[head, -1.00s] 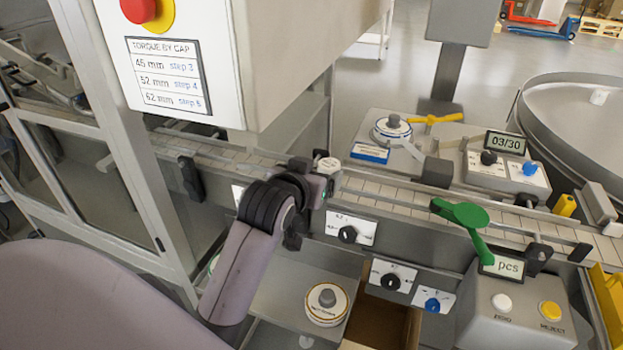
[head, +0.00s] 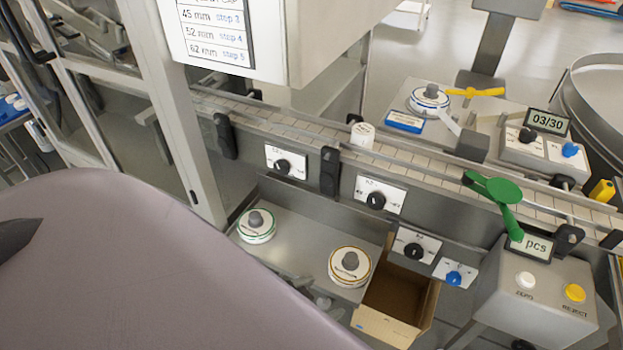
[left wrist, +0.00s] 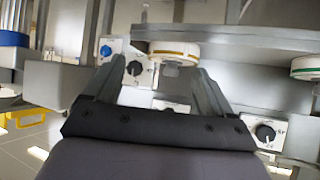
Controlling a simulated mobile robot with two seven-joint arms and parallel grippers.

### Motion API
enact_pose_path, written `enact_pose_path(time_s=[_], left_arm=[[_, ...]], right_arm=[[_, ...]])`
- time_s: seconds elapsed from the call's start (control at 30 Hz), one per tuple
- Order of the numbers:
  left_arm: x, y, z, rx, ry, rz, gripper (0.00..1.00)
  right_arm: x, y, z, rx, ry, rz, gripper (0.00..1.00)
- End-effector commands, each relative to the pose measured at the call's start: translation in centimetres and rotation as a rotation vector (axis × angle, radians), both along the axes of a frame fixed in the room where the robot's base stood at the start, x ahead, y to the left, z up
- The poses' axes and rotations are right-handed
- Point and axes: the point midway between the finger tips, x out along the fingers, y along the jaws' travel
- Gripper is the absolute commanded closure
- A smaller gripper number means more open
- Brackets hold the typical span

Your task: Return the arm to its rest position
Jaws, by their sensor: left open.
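My left arm fills the lower left of the head view as a large mauve link. My left gripper (left wrist: 155,84) shows in the left wrist view, its two dark fingers apart with nothing held between them. A disc with a yellow rim and the control knobs show behind the fingers. A small white jar (head: 362,135) stands on the conveyor (head: 420,170), clear of my arm. My right gripper is not in view.
Below the conveyor, a green-rimmed disc (head: 256,226) and a yellow-rimmed disc (head: 349,267) sit on a grey shelf. An open cardboard box (head: 395,300) is beside them. A green paddle (head: 495,188) and a grey button box (head: 540,290) stand at the right.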

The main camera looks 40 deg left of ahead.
Motion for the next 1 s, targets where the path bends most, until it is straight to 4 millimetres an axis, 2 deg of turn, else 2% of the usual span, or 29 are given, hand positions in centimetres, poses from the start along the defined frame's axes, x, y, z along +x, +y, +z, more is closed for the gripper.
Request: enact_pose_path(time_s=[0.03, 0.1, 0.2, 1.0], left_arm=[[-1.4, -0.3, -0.8, -0.005, 0.014, -0.013, 0.17], [-2.5, -0.6, -1.4, -0.012, 0.022, -0.022, 0.17], [-3.1, -0.8, -1.7, -0.018, 0.024, -0.027, 0.17], [-3.1, -0.7, -1.7, -0.017, 0.024, -0.026, 0.17]], right_arm=[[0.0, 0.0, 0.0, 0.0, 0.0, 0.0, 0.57], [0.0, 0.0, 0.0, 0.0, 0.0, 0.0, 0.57], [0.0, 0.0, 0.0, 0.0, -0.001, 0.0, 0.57], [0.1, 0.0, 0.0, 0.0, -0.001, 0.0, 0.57]])
